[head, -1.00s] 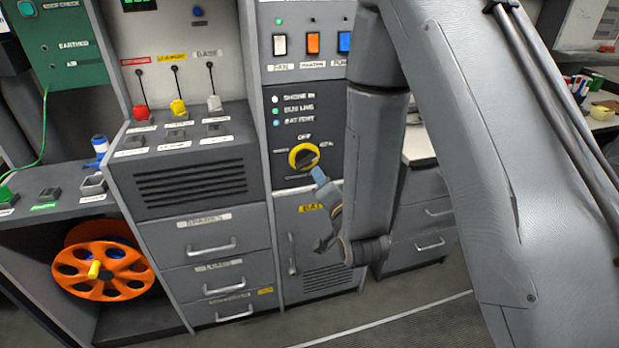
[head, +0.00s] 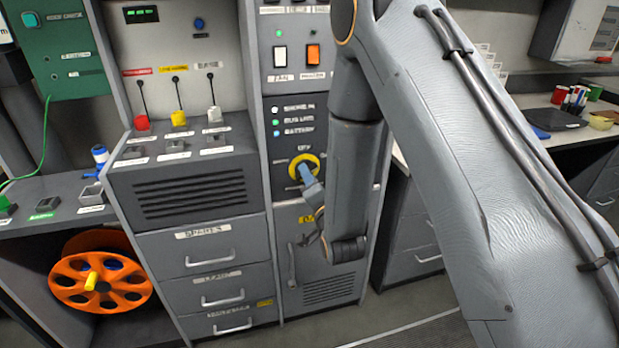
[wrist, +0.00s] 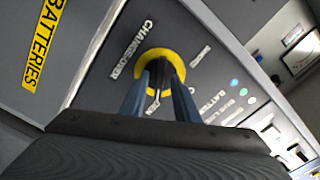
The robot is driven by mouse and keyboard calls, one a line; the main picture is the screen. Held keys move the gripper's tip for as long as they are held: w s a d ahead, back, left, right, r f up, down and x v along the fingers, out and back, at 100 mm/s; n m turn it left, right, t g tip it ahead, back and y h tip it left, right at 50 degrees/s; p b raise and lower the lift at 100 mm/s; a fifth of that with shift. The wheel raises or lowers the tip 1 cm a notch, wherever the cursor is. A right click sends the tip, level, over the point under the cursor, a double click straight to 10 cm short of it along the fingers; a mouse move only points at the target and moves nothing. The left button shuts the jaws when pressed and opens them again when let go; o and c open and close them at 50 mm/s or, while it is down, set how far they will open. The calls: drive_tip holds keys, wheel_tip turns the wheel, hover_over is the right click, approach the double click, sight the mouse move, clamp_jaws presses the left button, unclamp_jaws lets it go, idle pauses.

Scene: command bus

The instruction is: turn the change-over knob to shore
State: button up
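The change-over knob (head: 304,164) has a yellow ring and a dark middle, and sits low on the dark panel under the indicator lamps. It also shows in the wrist view (wrist: 162,55), beside the CHANGEOVER label (wrist: 131,47). My gripper (head: 305,174) is in front of the knob with its blue fingers at the ring. In the wrist view my gripper's fingers (wrist: 158,80) stand apart, one on each side of the knob's dark grip. Contact with the grip cannot be made out. The fingers partly hide the knob, so its pointing direction is unclear.
Indicator lamps (head: 276,121) and rocker switches (head: 296,55) are above the knob. A cabinet door with a handle (head: 292,264) is below. Drawers (head: 212,247) and levers (head: 177,98) stand to the left. My arm hides the panel's right part.

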clamp_jaws()
drive_tip(key=shift+n, duration=0.4)
drive_tip(key=n+b, duration=0.1)
drive_tip(key=n, duration=2.2)
drive_tip(key=shift+b, duration=0.3)
idle(0.4)
